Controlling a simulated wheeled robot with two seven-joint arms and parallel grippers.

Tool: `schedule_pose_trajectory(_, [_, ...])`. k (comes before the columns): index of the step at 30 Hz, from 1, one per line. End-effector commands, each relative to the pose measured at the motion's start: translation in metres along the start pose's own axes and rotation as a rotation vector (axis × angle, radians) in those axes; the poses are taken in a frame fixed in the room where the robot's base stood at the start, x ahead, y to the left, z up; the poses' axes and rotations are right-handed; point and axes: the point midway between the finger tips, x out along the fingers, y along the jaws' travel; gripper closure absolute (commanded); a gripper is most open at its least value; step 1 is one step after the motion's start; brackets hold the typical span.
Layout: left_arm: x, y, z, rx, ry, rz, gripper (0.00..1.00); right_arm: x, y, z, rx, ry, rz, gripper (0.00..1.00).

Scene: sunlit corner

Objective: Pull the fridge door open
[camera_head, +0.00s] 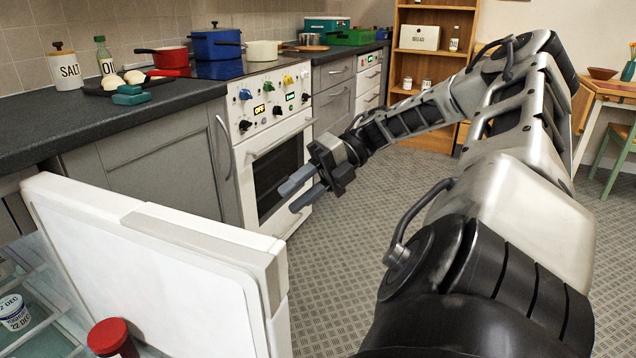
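The white fridge door (160,280) stands open at the lower left, and its inner face and thick top edge show. Part of the fridge interior (35,300) with glass shelves shows at the far left. My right gripper (289,199) is beyond the door's right end in the picture, in front of the oven. Its two grey fingers are apart with nothing between them, and it appears clear of the door. The door's outer face and handle are hidden. My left gripper is out of view.
A yoghurt tub (14,312) is on a fridge shelf, and a red-lidded jar (112,338) is near the door's inner face. The white oven (275,160) and grey cabinets (150,170) stand behind. Patterned floor (335,270) is clear between the door and my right arm.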

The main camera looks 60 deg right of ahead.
Motion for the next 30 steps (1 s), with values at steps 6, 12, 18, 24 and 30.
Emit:
schedule_pose_trajectory(6, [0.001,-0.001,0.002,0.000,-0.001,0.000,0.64,-0.014,-0.007,0.003,0.000,-0.001,-0.001,0.65])
schedule_pose_trajectory(12, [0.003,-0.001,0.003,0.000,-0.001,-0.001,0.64,-0.026,-0.014,0.006,0.000,-0.001,-0.001,0.65])
schedule_pose_trajectory(18, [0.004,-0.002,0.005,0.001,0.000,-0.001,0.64,-0.038,-0.019,0.009,0.000,-0.001,-0.001,0.65])
schedule_pose_trajectory(24, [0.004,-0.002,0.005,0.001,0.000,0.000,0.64,-0.043,-0.021,0.009,0.000,0.001,0.000,0.65])
schedule_pose_trajectory(30, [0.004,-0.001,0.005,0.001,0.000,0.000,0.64,-0.043,-0.021,0.009,0.000,0.001,0.000,0.65])
